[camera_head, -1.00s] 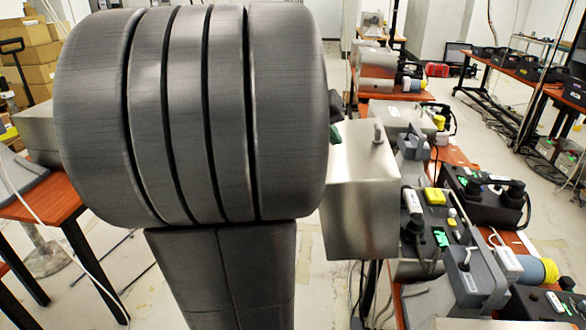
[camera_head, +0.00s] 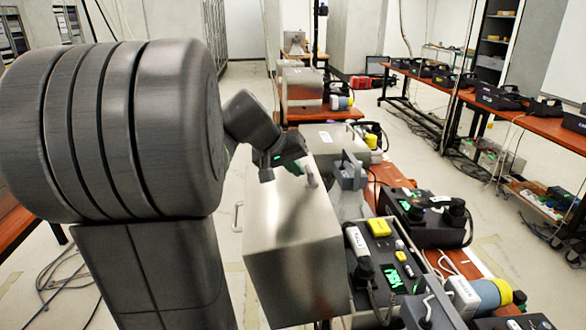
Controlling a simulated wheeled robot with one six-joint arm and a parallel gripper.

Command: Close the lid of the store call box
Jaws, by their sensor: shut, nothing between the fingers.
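A brushed steel box (camera_head: 290,235) stands at the front of the phone table, just right of my arm. It has a grey bar handle on its left side and a short upright grey piece at its far top edge. It is the likeliest call box, but I read no name on it and cannot tell how far its lid is open. My gripper (camera_head: 290,166) is at the far top edge of this box, beside the upright piece. It is small and partly hidden by my wrist; its fingers look shut and empty. I cannot tell whether it touches the box.
A black phone unit (camera_head: 392,245) with a green display stands right of the box, with a grey handset stand (camera_head: 352,172) behind. Another steel box (camera_head: 335,143) stands farther back. Cables and a blue-yellow plug (camera_head: 483,294) crowd the right. Floor left of the table is mostly clear.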

